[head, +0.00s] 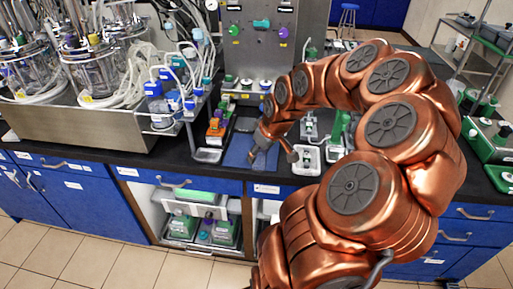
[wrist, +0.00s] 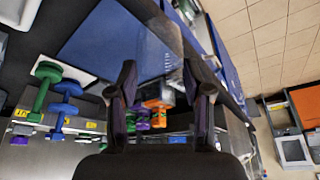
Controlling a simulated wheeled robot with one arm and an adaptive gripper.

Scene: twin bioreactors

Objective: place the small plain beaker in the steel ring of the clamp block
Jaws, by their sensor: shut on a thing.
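My gripper (head: 273,150) reaches down over the right part of the blue mat (head: 238,150) on the black bench. In the wrist view my gripper (wrist: 160,80) has a dark finger on each side of a clear glass piece, which I take to be the small plain beaker (wrist: 156,52). The fingers are shut on it. Its outline is faint against the mat and the bench edge. In the head view the beaker cannot be made out at the gripper. I cannot clearly make out the clamp block or its steel ring in either view.
An orange and green device (head: 215,130) stands left of the mat. A white tray (head: 306,160) holding small items lies right of the gripper. Glass bioreactors (head: 90,65) with tubing stand at the left, and a steel panel (head: 258,45) with coloured knobs rises behind.

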